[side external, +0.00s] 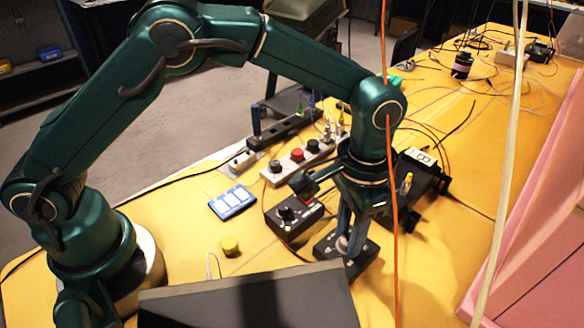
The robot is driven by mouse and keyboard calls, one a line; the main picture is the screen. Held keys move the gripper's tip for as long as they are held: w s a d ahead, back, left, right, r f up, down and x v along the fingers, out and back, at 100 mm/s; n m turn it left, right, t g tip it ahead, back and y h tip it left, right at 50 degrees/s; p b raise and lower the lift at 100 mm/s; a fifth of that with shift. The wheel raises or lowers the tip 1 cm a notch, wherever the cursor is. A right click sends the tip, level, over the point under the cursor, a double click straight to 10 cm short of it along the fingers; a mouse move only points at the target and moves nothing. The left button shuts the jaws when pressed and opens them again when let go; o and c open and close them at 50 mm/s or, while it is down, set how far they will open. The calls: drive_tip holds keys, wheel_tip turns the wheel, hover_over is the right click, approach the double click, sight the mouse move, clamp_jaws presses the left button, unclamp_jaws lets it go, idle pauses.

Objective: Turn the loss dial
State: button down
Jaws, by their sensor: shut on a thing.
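My gripper (347,240) points straight down at a small black box (362,265) on the yellow table. Its fingers are shut on a pale grey dial (342,245) on top of this box. The fingers hide much of the dial, so its pointer and setting cannot be seen. Another black box (284,227) with a dark knob (286,212) stands just left of my gripper, apart from its fingers. No label reading "loss" can be made out on either box.
A grey strip with red and black knobs (297,155) lies behind. A dark slab (250,300) is in front. An orange cable (391,190) hangs near my wrist; pink foam (540,210) stands right.

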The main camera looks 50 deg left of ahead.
sight(348, 238)
drive_tip(key=shift+r+m, duration=0.1)
drive_tip(key=shift+m, duration=1)
drive_tip(key=c, duration=0.6)
unclamp_jaws()
drive_tip(key=shift+r, duration=2.55)
